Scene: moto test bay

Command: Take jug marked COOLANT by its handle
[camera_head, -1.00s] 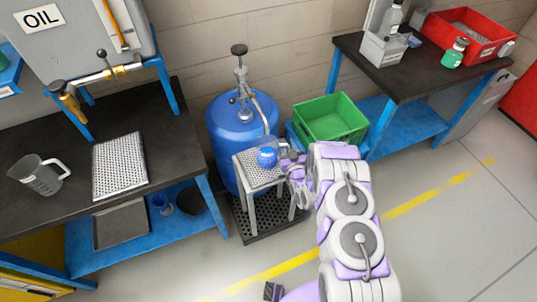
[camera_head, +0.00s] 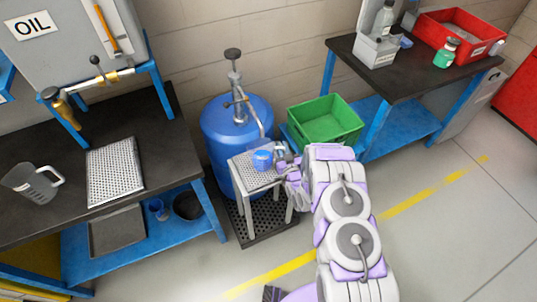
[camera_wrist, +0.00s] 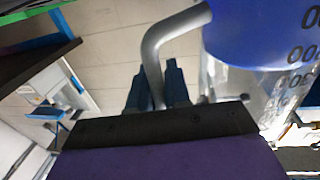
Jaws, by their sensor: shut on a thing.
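A small jug with blue contents (camera_head: 262,160) is at the perforated stand (camera_head: 247,178) in front of the blue drum. In the wrist view the jug (camera_wrist: 262,35) is close at the upper right, clear-walled with dark volume numbers. No COOLANT marking is legible. Its grey bent handle (camera_wrist: 155,55) runs down between the two dark fingers of my gripper (camera_wrist: 158,88). My gripper (camera_head: 283,164) comes from the right of the jug and is shut on the handle. I cannot tell whether the jug rests on the stand or is just above it.
A green crate (camera_head: 326,122) stands close behind my arm. The blue drum (camera_head: 236,125) with its pump rises behind the stand. A left bench (camera_head: 70,190) holds another clear jug (camera_head: 32,182). A right bench (camera_head: 425,77) carries a red bin (camera_head: 460,32). Floor at the right is clear.

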